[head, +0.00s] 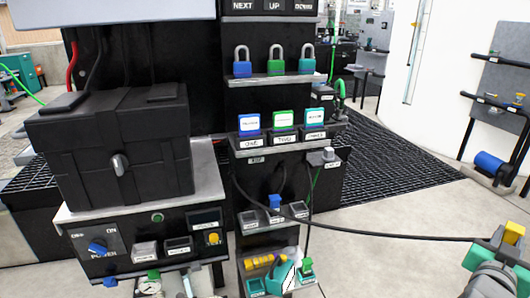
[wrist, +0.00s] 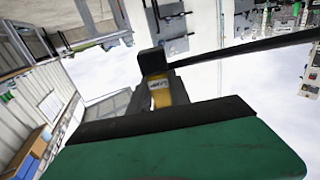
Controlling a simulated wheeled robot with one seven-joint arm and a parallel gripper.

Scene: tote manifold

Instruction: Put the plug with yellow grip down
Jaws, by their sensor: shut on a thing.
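My gripper (head: 499,250) is at the right edge of the head view, out over the floor and away from the panel. It is shut on the plug with yellow grip (head: 513,230). In the wrist view the plug's yellow part (wrist: 159,95) shows beyond the large green and black finger, with a black end above it. A black cable (head: 400,236) runs from the plug left to the panel; it also crosses the upper right of the wrist view (wrist: 245,52). The plug's lower part is hidden by the finger.
A narrow rack holds padlocks (head: 277,67), coloured labelled blocks (head: 283,119) and a row of grey sockets with a blue plug (head: 274,202) in the middle. A bottom tray holds a yellow ribbed item (head: 266,263). A black box (head: 115,145) stands left. Floor between rack and gripper is clear.

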